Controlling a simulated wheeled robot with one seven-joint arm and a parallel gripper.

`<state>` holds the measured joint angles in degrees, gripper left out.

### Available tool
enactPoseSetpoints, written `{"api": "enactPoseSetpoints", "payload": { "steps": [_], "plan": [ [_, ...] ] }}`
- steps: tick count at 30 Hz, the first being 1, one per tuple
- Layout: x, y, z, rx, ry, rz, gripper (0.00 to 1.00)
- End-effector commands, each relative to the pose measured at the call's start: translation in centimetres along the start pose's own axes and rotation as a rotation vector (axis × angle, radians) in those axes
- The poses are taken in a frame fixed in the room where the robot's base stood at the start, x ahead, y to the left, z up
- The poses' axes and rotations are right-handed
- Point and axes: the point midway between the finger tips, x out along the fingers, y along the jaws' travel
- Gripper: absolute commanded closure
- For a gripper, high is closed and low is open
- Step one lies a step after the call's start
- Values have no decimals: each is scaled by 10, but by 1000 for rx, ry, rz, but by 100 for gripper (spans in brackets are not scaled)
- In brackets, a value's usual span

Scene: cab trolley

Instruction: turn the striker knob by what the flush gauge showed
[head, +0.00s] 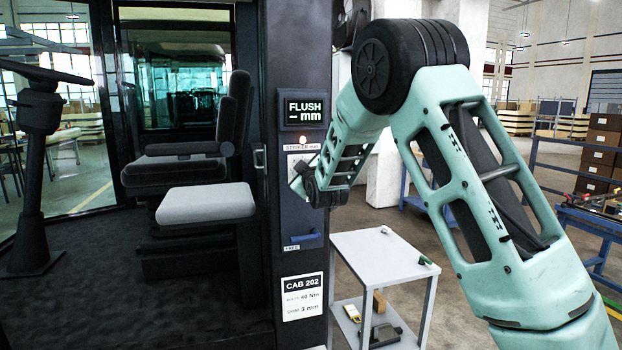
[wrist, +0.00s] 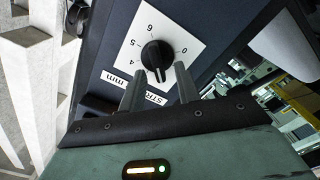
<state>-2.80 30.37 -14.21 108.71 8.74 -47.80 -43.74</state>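The striker knob (wrist: 156,54) is black and round, on a white dial plate (wrist: 133,42) with numbers, among them 0, 4, 5 and 6. It carries a pale mark at its lower side in the wrist view. My gripper (wrist: 159,74) is open, its two grey fingers apart on either side of the knob's lower part; I cannot tell whether they touch it. In the head view my arm covers the knob and most of the dial plate (head: 302,158) on the dark cab pillar. The flush display (head: 304,109) above shows "FLUSH – mm", a dash and no number.
A blue handle (head: 303,238) and a white CAB 202 label (head: 302,297) are lower on the pillar. A grey trolley (head: 382,258) with small items stands right of it. The cab seat (head: 207,203) is left.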

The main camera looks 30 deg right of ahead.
Motion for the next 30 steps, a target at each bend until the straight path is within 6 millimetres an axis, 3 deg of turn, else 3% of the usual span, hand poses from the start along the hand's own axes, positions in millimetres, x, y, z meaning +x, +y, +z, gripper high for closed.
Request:
{"api": "enactPoseSetpoints", "payload": {
  "steps": [18, 24, 30],
  "plan": [
    [-130, -2, 1, 3, 2, 1, 67],
    [-157, -1, 0, 2, 2, 0, 67],
    [-166, -1, 0, 0, 1, -1, 67]
  ]
}}
